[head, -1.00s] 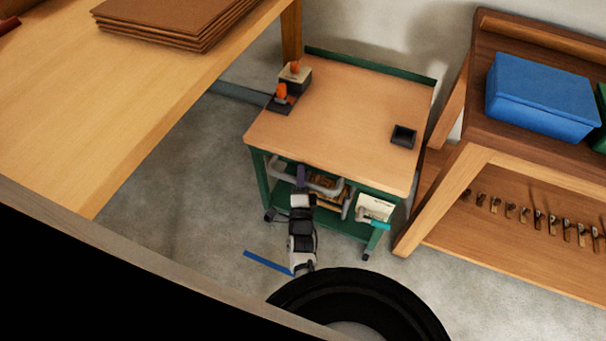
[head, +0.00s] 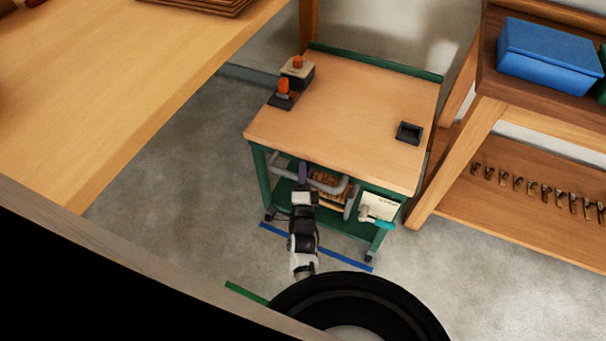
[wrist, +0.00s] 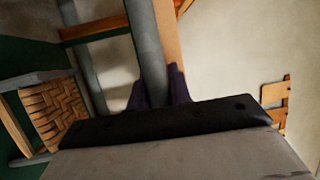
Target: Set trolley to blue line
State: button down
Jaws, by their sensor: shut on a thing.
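The trolley (head: 350,110) has a green frame and a light wooden top, and stands upright in the middle of the head view. My gripper (head: 303,172) is at its near side, shut on the grey handle bar (head: 330,189). In the wrist view, the purple fingers of my gripper (wrist: 157,85) close around the grey handle bar (wrist: 148,40). The blue line (head: 345,259) lies on the floor along the trolley's near side, just in front of the near wheels. My arm hides its middle. Whether the wheels touch it cannot be told.
A green line (head: 246,292) lies nearer to me on the floor. A wooden table (head: 130,90) is at left. A wooden bench (head: 455,190) with a blue box (head: 548,58) stands close at the trolley's right. Orange-topped items (head: 290,85) and a dark tray (head: 409,132) sit on the trolley.

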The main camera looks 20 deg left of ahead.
jog(key=shift+s, duration=0.5)
jog(key=c, duration=1.3)
grip_release()
jog(key=shift+r, duration=0.1)
